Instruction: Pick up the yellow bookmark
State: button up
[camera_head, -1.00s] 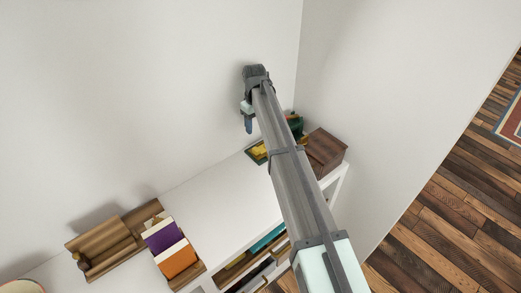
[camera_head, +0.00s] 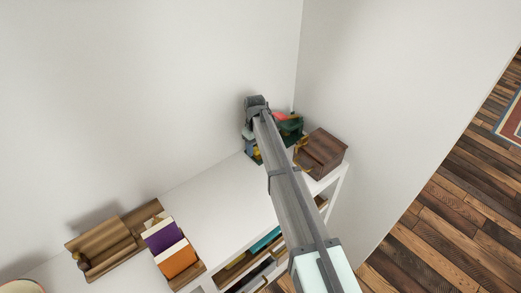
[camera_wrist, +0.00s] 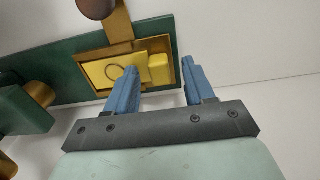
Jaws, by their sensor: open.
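My gripper (camera_wrist: 159,67) is open, with its two blue fingers apart and nothing held between them. In the wrist view, a flat yellow piece with a dark ring on it (camera_wrist: 103,73) lies in a shallow gold-rimmed recess. A small raised yellow block (camera_wrist: 160,68) is beside it, in line with the gap between my fingertips. I cannot tell for certain which of these is the bookmark or whether they are one piece. The recess is in a dark green board (camera_wrist: 55,62). In the head view, my arm's end hides most of this.
A gold post (camera_wrist: 117,22) with a brown knob (camera_wrist: 97,8) stands behind the recess. Green and gold parts (camera_wrist: 25,105) are at left. A wooden box (camera_head: 321,152) stands right of my arm on the white shelf (camera_head: 215,205). Walls are close behind and right.

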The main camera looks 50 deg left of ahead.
jog(key=shift+c, duration=0.5)
grip_shut()
